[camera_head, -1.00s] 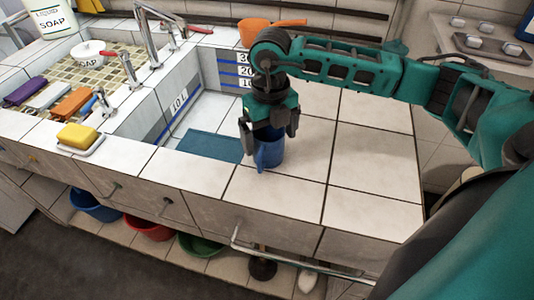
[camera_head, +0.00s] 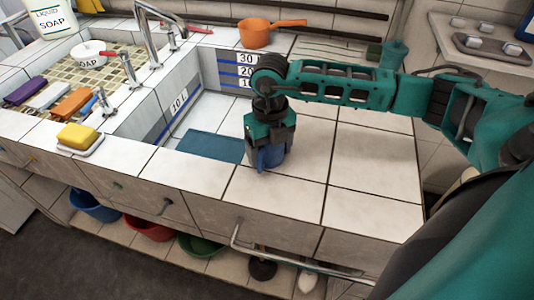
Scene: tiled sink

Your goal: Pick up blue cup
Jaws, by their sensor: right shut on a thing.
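The blue cup (camera_head: 267,158) stands on the white tiled counter, just right of the sink basin. My right gripper (camera_head: 269,152) comes down over it from above and is shut on it. The fingers cover most of the cup, so only its lower part and the handle side show. The cup looks upright, and I cannot tell any gap between it and the counter. My left gripper is not in view.
The sink basin (camera_head: 205,118) lies left of the cup. An orange pan (camera_head: 257,33) stands at the back. A yellow sponge (camera_head: 77,135) lies at the left on a white dish. The counter (camera_head: 370,160) right of the cup is clear.

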